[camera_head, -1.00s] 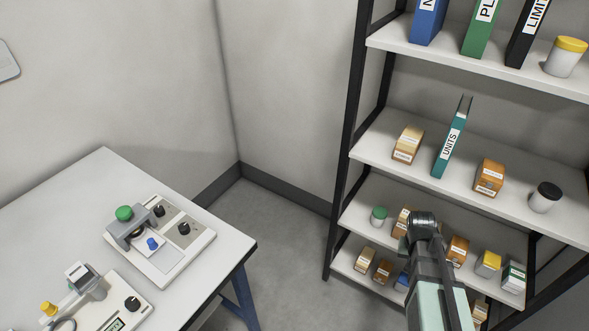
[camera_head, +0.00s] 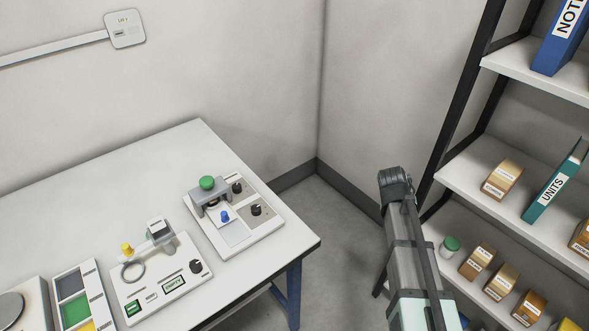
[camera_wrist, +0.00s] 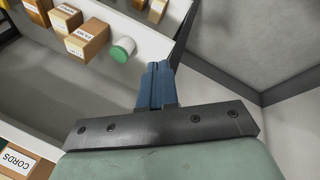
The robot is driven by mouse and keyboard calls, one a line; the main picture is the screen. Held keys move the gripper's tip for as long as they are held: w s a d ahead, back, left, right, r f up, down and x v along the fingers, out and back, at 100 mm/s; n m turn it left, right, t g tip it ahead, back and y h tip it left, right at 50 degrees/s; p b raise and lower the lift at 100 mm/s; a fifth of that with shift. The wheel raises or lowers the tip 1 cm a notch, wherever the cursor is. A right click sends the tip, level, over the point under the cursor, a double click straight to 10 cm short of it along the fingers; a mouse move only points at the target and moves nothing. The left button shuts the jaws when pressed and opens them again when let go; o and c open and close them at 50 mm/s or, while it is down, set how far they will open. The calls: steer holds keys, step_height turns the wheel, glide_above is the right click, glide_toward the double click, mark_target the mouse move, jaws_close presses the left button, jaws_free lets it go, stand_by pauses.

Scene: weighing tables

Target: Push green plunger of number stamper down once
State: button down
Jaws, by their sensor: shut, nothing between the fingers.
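The stamper on the table is a pale base with a grey bridge (camera_head: 211,198) and a round green plunger (camera_head: 207,183) on top. The plunger stands up, with nothing touching it. A blue knob (camera_head: 224,216) sits in front of the bridge. My gripper (camera_wrist: 158,78) shows in the wrist view with its blue fingers together and empty, facing the shelf side. My arm (camera_head: 402,245) is in the head view to the right of the table, well apart from the stamper. The fingertips cannot be made out there.
A device with a yellow knob (camera_head: 127,249) and a green display stands left of the stamper. A tray of coloured compartments (camera_head: 88,294) is farther left. A shelf (camera_head: 470,188) with boxes and binders stands at right. Open floor lies between table and shelf.

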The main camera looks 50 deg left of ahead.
steer(key=s+a+r+n+t, duration=0.1)
steer(key=s+a+r, duration=0.2)
steer(key=a, duration=0.4)
steer(key=s+a+r+t, duration=0.1)
steer(key=s+a+r, duration=0.25)
steer(key=a, duration=0.25)
step_height(320, 180, up, 20)
steer(key=r+n+t+y, duration=0.1)
steer(key=n+t+y, duration=0.2)
steer(key=n+y, duration=0.1)
glide_above(203, 182)
steer(key=shift+f, duration=0.25)
steer(key=shift+f, duration=0.2)
steer(key=shift+f, duration=4.25)
